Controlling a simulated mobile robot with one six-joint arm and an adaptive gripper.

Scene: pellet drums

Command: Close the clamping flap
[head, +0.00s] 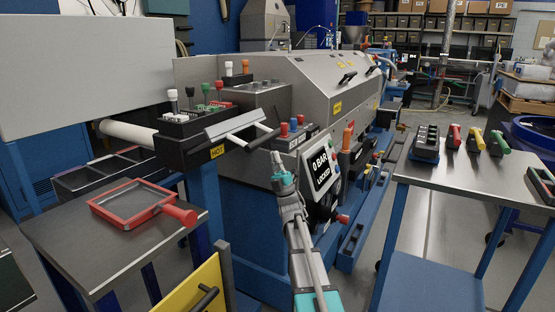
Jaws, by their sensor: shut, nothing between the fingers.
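The clamping flap (234,123) is a grey metal plate on the black block of the machine, in the middle of the head view. It sits tilted, and two light rods run from it to a black bar handle (264,138) on its right. I cannot tell its exact angle. My gripper (277,157) is shut and empty, its tips pointing up just below the handle in the picture. Whether the tips touch the handle cannot be told. A display (321,168) right of my gripper reads "0 BAR LOCKED".
A yellow "HOT" label (217,152) marks the block under the flap. Several knobbed levers stand behind it. A red-framed tray (132,203) lies on the left table (130,258). The right table (468,181) holds a black holder and coloured-handled tools. A yellow panel (193,290) stands at front.

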